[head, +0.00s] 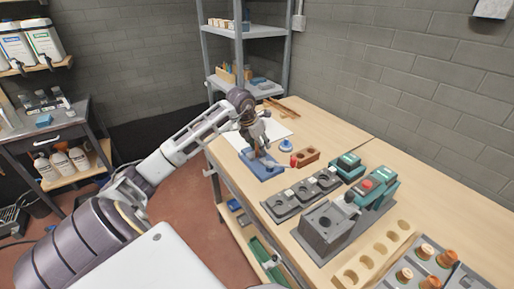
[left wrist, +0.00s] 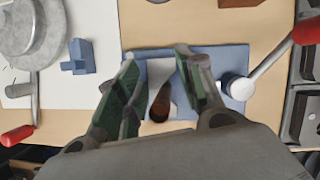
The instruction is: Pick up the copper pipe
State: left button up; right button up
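The copper pipe (left wrist: 161,103) is a short brown upright piece seen nearly end-on in the left wrist view, over a blue base (left wrist: 222,60) with a pale middle strip. In the head view the blue base (head: 266,172) lies on the workbench, and the pipe (head: 256,154) is a small brown stub below my gripper, partly hidden. My left gripper (head: 257,141) is directly over the base. In the left wrist view its green-padded fingers (left wrist: 158,92) are apart on either side of the pipe, with gaps visible. My right gripper is not in view.
A red-brown block with holes (head: 306,157), dark fixtures (head: 301,192) and green tools (head: 376,190) stand right of the base on the workbench. In the left wrist view, a red-handled tool (left wrist: 270,68) reaches close to the right finger. A metal shelf (head: 246,80) stands behind.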

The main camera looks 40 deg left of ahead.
pick_arm(q)
jog(key=shift+f, duration=0.15)
dwell(0.3)
grip_shut()
